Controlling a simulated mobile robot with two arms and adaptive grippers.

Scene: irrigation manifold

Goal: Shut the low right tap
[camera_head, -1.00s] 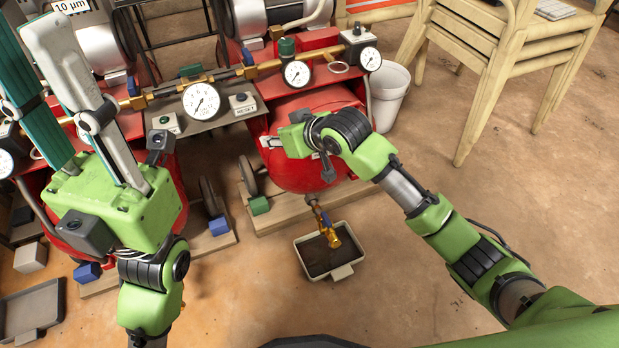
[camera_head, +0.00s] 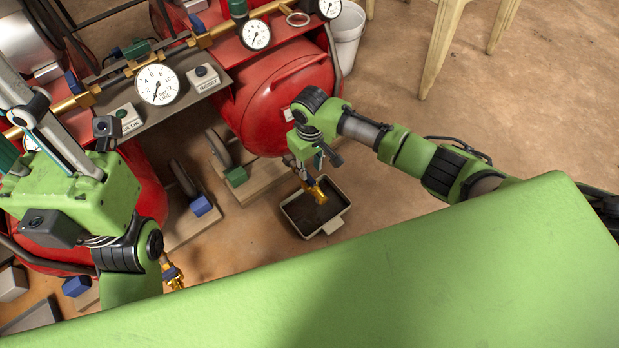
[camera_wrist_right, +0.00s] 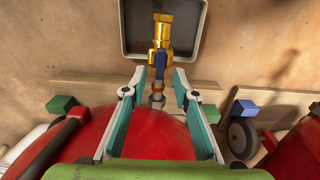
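The low right tap is a brass tap (camera_head: 317,191) below the right red tank, over a tray. In the right wrist view the brass tap (camera_wrist_right: 162,35) points away, with its blue lever (camera_wrist_right: 159,65) lying in line with its body. My right gripper (camera_head: 303,172) hangs just above the tap and partly hides it in the head view. In the wrist view its teal-lined fingers (camera_wrist_right: 159,78) are open, one each side of the blue lever and stem, apart from both. My left gripper (camera_head: 30,135) is at the left edge, its fingers apart and partly cut off.
The grey tray (camera_head: 334,225) lies on the floor under the tap. The right red tank (camera_head: 262,112) stands on a wooden base beside a white bucket (camera_head: 346,40). Another brass tap (camera_head: 173,280) shows low left. Floor to the right is clear up to a chair.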

